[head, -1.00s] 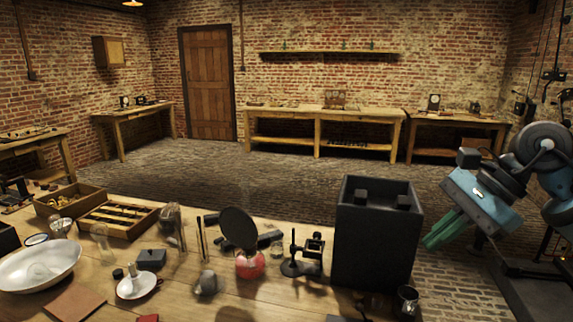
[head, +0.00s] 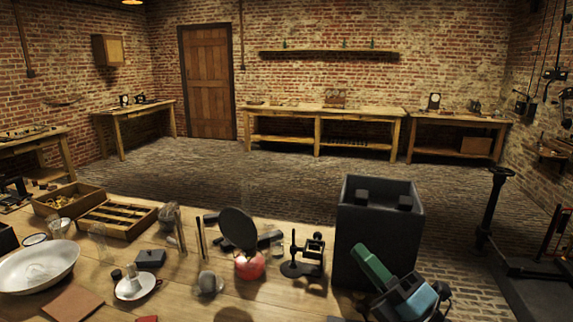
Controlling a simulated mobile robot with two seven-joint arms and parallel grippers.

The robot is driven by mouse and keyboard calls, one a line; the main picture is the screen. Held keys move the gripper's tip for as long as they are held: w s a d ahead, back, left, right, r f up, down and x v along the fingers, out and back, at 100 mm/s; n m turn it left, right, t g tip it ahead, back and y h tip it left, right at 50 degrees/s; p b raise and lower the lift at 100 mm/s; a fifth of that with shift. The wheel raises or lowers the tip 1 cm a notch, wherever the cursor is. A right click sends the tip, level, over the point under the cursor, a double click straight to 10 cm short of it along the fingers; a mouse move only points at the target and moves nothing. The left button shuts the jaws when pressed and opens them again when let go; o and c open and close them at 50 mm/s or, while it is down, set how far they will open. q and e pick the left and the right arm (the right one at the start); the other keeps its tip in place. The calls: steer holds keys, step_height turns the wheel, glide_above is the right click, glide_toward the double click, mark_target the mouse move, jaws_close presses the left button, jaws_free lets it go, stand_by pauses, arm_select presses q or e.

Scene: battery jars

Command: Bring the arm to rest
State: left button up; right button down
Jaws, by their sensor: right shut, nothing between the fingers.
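My right gripper (head: 371,264) is low at the right, in front of the tall black box (head: 377,230) on the near table. Its green fingers are shut with nothing between them and point up and to the left across the lower part of the box. I cannot tell whether they touch it. The gripper's blue and dark body is cut off by the bottom edge of the view. My left gripper is not in view.
The wooden table (head: 200,270) holds a round dark disc (head: 238,228) on a red base, a small black stand (head: 305,255), a white basin (head: 38,267), a white saucer (head: 137,287) and an open wooden tray (head: 118,219). Brick floor (head: 270,185) lies clear beyond the table.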

steer(key=s+d+f+m+g+h, duration=0.25)
steer(key=f+m+h, duration=0.25)
steer(key=f+m, duration=0.25)
steer(key=s+d+f+m+g+h, duration=0.1)
steer(key=s+d+f+m+h, duration=0.35)
steer(key=f+m, duration=0.35)
steer(key=s+d+f+m+g+h, duration=0.25)
steer(key=f+m+h, duration=0.35)
steer(key=f, duration=0.4)
steer(key=s+f+m+g, duration=0.3)
steer(key=s+f+g, duration=0.2)
steer(key=s, duration=0.7)
steer(key=s+f+m+g, duration=0.3)
steer(key=s+f+g, duration=0.2)
steer(key=s, duration=0.8)
steer(key=w+a+f+t+y, duration=0.2)
steer(key=w+f+t, duration=0.3)
steer(key=f, duration=0.6)
steer(key=shift+w+a+t+b, duration=0.25)
steer(key=shift+t+b, duration=0.1)
steer(key=shift+t, duration=0.65)
